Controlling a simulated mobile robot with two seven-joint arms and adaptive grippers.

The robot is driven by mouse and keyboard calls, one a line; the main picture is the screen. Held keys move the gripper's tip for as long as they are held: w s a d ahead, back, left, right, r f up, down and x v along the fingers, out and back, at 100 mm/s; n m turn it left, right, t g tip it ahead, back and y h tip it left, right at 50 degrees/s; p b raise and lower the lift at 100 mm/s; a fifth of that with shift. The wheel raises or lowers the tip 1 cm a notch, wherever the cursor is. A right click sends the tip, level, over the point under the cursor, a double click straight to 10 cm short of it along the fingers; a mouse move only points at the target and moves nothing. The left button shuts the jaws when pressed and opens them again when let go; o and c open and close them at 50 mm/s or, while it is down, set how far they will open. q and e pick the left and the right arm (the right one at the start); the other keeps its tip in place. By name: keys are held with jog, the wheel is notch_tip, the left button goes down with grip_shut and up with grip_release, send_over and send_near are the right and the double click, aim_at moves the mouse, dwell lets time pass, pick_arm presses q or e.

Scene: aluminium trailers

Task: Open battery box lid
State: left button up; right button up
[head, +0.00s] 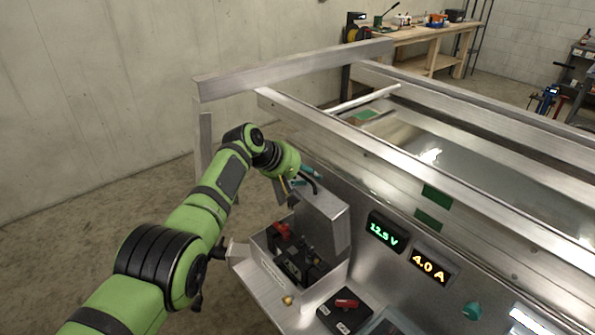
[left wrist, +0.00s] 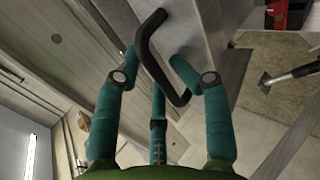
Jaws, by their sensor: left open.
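The grey metal battery box (head: 262,272) is on the trailer's front panel, in the lower middle of the head view. Its lid (head: 325,220) stands raised and roughly upright, so the inside shows. Inside are a black battery (head: 292,268) and a red part (head: 281,232). The lid's bent black handle (head: 309,183) is at the lid's top edge. My left gripper (head: 300,181) is at this handle, above the box. In the left wrist view, the handle (left wrist: 150,45) passes between its open teal fingers (left wrist: 165,68); contact is unclear. My right gripper is out of view.
Right of the box are a red switch (head: 346,303), a green voltage display (head: 384,233), an amber current display (head: 430,264) and a teal knob (head: 472,311). Trailer rails (head: 420,165) run behind. A workbench (head: 415,37) stands far back. Floor left of the trailer is clear.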

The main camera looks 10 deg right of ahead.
pick_arm(q)
jog(key=shift+s+a+r, duration=0.15)
jog(key=shift+a+r, duration=0.3)
jog(key=shift+r, duration=0.05)
jog(key=v, duration=1)
jog(key=shift+s+a+r, duration=0.15)
jog(key=shift+s+r, duration=0.05)
jog(key=shift+s, duration=0.1)
